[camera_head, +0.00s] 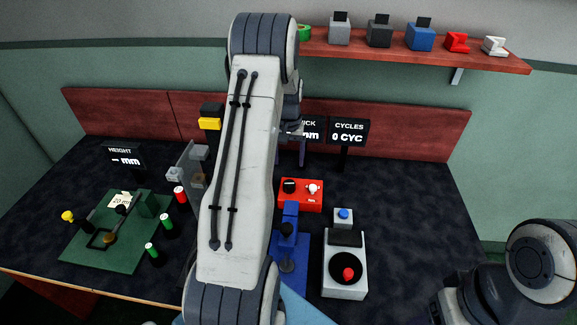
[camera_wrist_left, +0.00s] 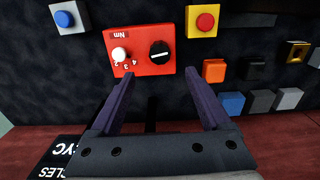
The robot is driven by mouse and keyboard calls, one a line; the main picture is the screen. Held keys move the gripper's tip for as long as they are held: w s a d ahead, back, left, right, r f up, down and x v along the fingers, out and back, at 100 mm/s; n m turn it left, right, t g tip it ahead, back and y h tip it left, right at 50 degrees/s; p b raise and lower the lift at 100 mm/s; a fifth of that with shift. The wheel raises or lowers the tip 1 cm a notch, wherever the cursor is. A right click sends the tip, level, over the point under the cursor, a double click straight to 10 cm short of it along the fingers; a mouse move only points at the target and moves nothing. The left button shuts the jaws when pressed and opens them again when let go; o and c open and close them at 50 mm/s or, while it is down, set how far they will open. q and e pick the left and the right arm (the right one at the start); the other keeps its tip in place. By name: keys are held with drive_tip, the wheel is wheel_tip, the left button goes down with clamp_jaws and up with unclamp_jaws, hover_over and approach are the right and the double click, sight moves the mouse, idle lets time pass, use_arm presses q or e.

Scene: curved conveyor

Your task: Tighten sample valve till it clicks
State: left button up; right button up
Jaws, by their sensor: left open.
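A red box (camera_head: 300,204) sits on the dark tabletop near the middle. It carries a black knob (camera_head: 290,186) and a white knob (camera_head: 313,188). In the left wrist view the black knob (camera_wrist_left: 159,52) has a white line, and the white knob (camera_wrist_left: 119,54) sits by small numbers, with an "Nm" label. No label names the sample valve; the black knob may be it. My left gripper (camera_head: 291,150) is open and empty behind the red box. In its wrist view the open fingers (camera_wrist_left: 160,75) point toward the box, either side of the black knob, apparently not touching it.
A grey box with a blue button (camera_head: 343,215) and a grey unit with a red knob (camera_head: 347,274) stand to the right. A blue device (camera_head: 287,245) is in front. A green board (camera_head: 108,250) lies left. Display signs (camera_head: 348,132) stand behind. The right tabletop is clear.

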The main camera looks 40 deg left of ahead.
sight(289, 183)
use_arm(q)
wheel_tip(289, 183, down, 10)
drive_tip(key=n, duration=0.3)
drive_tip(key=n+p, duration=0.1)
drive_tip(key=shift+w+a+f+n, duration=0.1)
drive_tip(key=shift+w+f+n, duration=0.05)
drive_tip(key=shift+f+n, duration=0.15)
